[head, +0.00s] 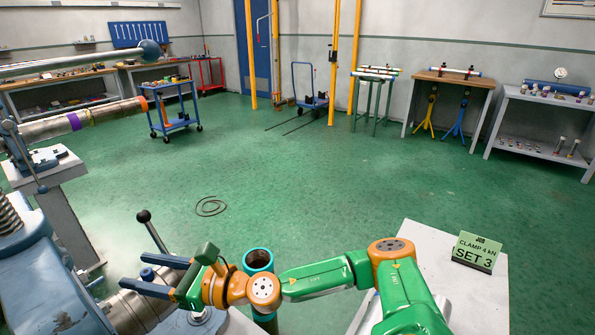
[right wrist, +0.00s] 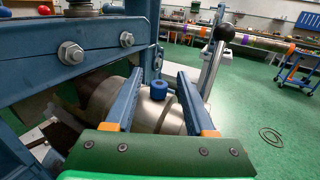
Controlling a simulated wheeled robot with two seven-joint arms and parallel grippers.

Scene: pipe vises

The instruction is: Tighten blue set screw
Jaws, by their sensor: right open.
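The blue set screw (right wrist: 159,91) stands upright on the silver pipe or fitting (right wrist: 150,115) in the right wrist view. In the head view the blue screw (head: 147,274) shows as a small blue cap between the fingers. My right gripper (head: 138,255) is open, its blue-grey fingers either side of the screw. In the right wrist view the right gripper (right wrist: 160,76) shows a gap on both sides of the screw; contact is not visible. My left gripper is not in view.
A lever with a black knob (head: 143,216) rises just beyond the fingers. A blue vise frame (right wrist: 95,50) with bolts stands close on the left in the right wrist view. The green floor (head: 300,170) beyond is mostly clear.

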